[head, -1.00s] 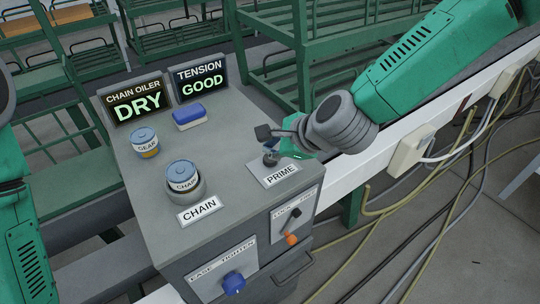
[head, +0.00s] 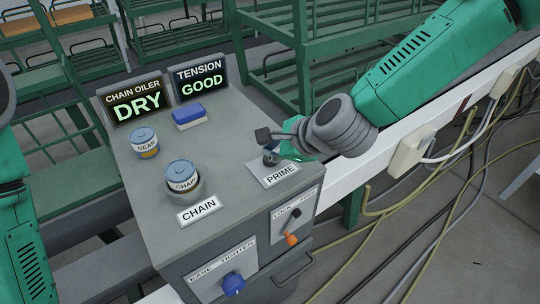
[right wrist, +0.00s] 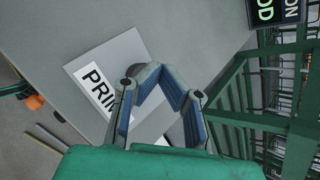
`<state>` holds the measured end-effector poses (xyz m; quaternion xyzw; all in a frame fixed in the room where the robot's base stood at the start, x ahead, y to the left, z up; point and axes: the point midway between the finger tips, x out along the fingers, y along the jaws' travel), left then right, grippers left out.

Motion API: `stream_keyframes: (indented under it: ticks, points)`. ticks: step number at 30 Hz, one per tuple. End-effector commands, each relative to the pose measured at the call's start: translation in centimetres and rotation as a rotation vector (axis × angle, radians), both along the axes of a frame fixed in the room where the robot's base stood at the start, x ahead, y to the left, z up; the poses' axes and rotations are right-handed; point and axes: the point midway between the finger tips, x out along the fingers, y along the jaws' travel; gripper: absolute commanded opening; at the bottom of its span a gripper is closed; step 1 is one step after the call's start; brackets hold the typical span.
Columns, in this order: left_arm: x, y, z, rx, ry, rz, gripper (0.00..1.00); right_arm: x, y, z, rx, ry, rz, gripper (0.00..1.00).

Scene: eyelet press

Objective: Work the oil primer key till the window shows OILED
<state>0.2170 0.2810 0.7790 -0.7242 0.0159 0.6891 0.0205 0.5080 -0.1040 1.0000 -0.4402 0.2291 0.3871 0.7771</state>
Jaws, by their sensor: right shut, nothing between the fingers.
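The oil primer key (head: 271,159) is a small dark knob on the grey PRIME plate (head: 257,171), on the right side of the cabinet top. My right gripper (head: 268,136) is at the key, just above and behind it, with its fingers shut and nothing held between them. In the right wrist view the gripper (right wrist: 160,72) covers part of the PRIME plate (right wrist: 84,66); the key is mostly hidden there, so contact cannot be told. The chain oiler window (head: 137,104) reads DRY. My left arm shows at the left edge, its gripper out of view.
The tension window (head: 201,78) reads GOOD. A blue-topped block (head: 188,117), a GEAR can (head: 144,142) and a CHAIN can (head: 182,176) in a holder stand on the cabinet top. Knobs and a handle (head: 292,267) are on the front. Green racks stand behind; cables lie right.

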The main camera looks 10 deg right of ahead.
Motion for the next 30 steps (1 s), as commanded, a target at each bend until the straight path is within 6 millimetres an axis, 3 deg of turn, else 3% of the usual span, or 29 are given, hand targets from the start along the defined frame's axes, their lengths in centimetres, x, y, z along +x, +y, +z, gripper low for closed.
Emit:
stream_keyframes:
  ticks: [30]
  points:
    - [0.0,0.0,-0.7,0.0,0.0,0.0,0.7,0.0,0.0,-1.1,-0.001,0.001,0.0,0.0]
